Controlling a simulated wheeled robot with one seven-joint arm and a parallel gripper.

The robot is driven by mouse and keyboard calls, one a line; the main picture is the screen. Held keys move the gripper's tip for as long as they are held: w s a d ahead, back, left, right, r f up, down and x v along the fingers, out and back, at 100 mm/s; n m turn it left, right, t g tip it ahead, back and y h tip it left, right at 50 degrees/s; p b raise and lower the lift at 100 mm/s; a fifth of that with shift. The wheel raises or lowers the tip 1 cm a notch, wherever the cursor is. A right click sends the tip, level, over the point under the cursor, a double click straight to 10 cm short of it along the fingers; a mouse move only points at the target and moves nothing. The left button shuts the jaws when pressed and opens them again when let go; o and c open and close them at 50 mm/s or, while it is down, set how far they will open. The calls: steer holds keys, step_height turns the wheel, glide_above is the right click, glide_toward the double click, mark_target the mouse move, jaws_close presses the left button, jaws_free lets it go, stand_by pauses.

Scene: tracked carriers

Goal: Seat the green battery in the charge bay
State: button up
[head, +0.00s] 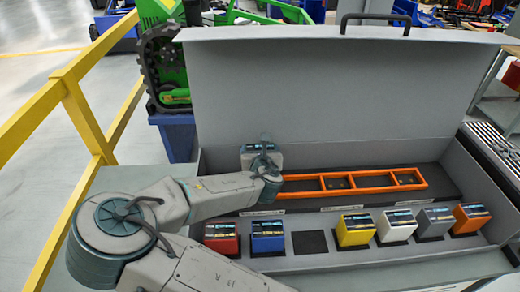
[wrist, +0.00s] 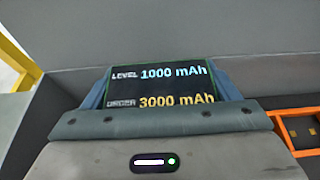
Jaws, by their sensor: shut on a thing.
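My gripper (head: 263,163) is shut on the green battery (wrist: 160,85), over the left end of the back shelf. In the wrist view the battery's dark top panel reads level 1000 mAh and order 3000 mAh, with a thin green edge. Its sides and underside are hidden by the gripper. The orange-framed charge bay (head: 322,183) lies on the dark back shelf, extending right from beneath my gripper. Its visible cells hold no battery. My gripper and forearm hide its left end, so I cannot tell whether the battery touches it. The frame's corner also shows in the wrist view (wrist: 284,126).
A front row holds red (head: 221,245), blue (head: 268,243), yellow (head: 355,235), white (head: 396,232), grey (head: 435,227) and orange (head: 470,223) batteries. A dark empty slot (head: 310,242) lies between blue and yellow. A tall grey lid (head: 330,90) stands behind the shelf.

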steer(key=shift+r, duration=0.1)
steer(key=shift+f+b, duration=2.3)
steer(key=shift+f, duration=0.65)
steer(key=shift+s+d+f+b, duration=0.1)
steer(key=shift+f+b, duration=0.95)
steer(key=shift+f, duration=0.55)
steer(key=o, duration=1.5)
steer(key=shift+f, duration=0.1)
steer(key=shift+s, duration=0.1)
